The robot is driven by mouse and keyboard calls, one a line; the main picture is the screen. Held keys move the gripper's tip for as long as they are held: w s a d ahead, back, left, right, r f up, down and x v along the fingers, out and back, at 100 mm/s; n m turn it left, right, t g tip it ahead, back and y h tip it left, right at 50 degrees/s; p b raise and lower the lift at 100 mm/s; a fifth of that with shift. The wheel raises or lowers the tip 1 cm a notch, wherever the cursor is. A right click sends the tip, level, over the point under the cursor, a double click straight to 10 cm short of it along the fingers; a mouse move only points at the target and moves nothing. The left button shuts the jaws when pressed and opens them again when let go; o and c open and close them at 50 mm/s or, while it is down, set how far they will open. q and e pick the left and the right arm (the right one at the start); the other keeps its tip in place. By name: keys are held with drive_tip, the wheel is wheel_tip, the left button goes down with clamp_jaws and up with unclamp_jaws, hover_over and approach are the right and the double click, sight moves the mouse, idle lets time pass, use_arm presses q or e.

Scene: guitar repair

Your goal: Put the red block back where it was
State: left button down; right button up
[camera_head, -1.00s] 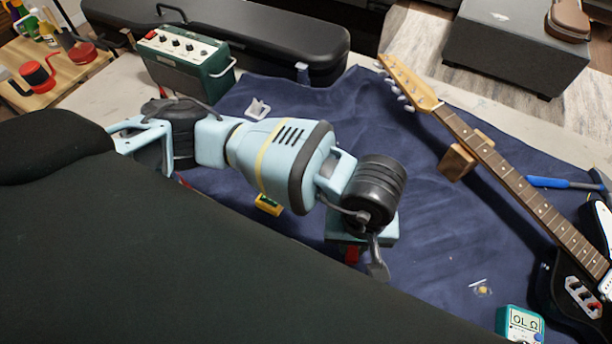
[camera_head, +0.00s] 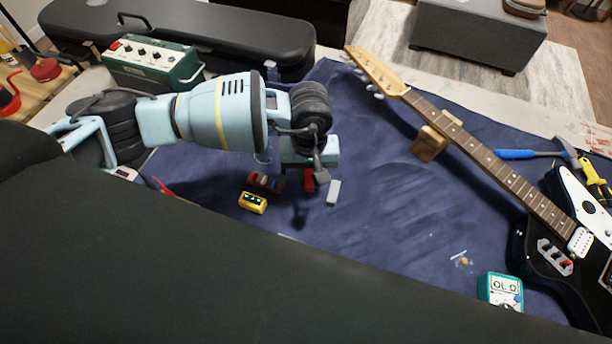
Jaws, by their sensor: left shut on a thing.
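My left gripper (camera_head: 316,181) reaches in from the left over the blue cloth and points down. It is shut on the red block (camera_head: 308,181), a small bright red piece that shows partly beneath the pale blue gripper body. A shadow on the cloth below suggests the block is held above the surface. A small dark reddish-brown piece with coloured parts (camera_head: 265,182) lies just left of the gripper, partly crowded by the arm. A pale grey piece (camera_head: 333,192) shows at the gripper's right side; I cannot tell whether it is part of the gripper. My right gripper is out of view.
A yellow box (camera_head: 253,203) lies left of the gripper. The cloth's middle is clear.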

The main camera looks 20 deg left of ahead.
sight(306, 172)
use_arm(q)
drive_tip(key=shift+w+a, duration=0.45)
drive_tip(key=shift+w, duration=0.05)
drive_tip(key=shift+f, duration=1.85)
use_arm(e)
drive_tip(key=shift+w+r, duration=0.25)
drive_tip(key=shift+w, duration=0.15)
use_arm(q)
drive_tip(key=shift+f, duration=0.15)
drive_tip(key=c, duration=1.3)
unclamp_jaws()
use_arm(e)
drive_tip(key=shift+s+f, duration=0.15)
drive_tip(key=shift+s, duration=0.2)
